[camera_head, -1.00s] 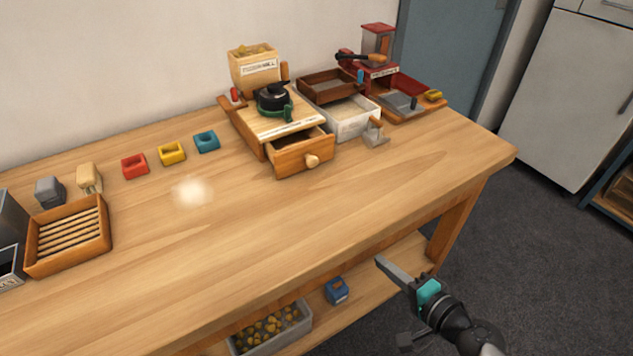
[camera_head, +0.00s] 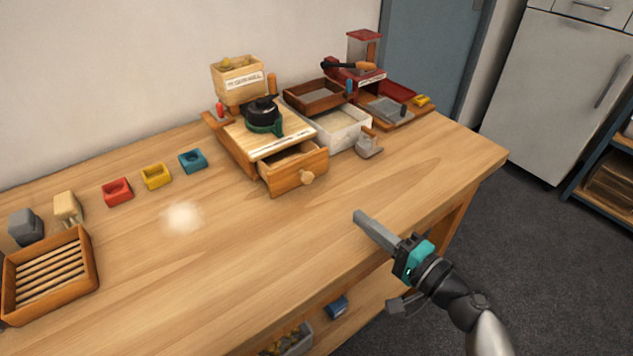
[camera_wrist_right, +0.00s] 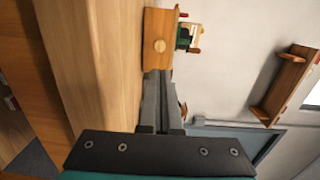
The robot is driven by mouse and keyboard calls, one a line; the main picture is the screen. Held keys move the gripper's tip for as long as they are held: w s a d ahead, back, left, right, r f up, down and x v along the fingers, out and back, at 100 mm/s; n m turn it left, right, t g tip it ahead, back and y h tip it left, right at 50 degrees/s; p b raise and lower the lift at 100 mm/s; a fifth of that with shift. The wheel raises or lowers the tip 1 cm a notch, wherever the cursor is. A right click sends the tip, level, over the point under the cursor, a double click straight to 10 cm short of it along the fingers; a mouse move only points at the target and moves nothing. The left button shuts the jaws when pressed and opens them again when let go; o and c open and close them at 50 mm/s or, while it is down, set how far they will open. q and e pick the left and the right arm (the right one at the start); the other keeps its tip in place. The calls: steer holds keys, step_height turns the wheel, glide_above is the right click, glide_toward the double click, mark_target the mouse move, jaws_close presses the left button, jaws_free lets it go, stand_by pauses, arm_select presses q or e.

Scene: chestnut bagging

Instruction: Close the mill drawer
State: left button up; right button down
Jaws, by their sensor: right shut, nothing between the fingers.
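The wooden mill (camera_head: 262,122) stands at the back middle of the table, with a dark pot-like part and green base on top. Its drawer (camera_head: 290,178) is pulled out toward the front and has a round wooden knob (camera_head: 307,178). The drawer front (camera_wrist_right: 154,53) and knob (camera_wrist_right: 160,45) also show in the right wrist view, past the fingertips. My right gripper (camera_head: 360,216) is shut and empty, over the table's front right part, apart from the drawer. In the right wrist view the right gripper's fingers (camera_wrist_right: 158,80) lie together. My left gripper is out of view.
A white box (camera_head: 340,132) with a brown tray (camera_head: 318,95) and a red machine (camera_head: 362,70) stand right of the mill. A small scoop-like tool (camera_head: 368,147) sits near the drawer. Red, yellow and blue blocks (camera_head: 156,176) lie left. The table front is clear.

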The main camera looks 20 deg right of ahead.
glide_toward(310, 179)
steer(key=p+x, duration=0.1)
steer(key=x, duration=0.5)
steer(key=shift+d, duration=0.15)
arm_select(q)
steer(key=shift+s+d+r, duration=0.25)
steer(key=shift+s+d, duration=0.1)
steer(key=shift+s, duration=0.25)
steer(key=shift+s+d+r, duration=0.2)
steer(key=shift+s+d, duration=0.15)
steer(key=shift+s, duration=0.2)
arm_select(e)
steer(key=shift+w+a+f, duration=0.1)
steer(key=shift+w+a, duration=0.1)
steer(key=shift+w, duration=0.2)
steer(key=shift+w, duration=0.1)
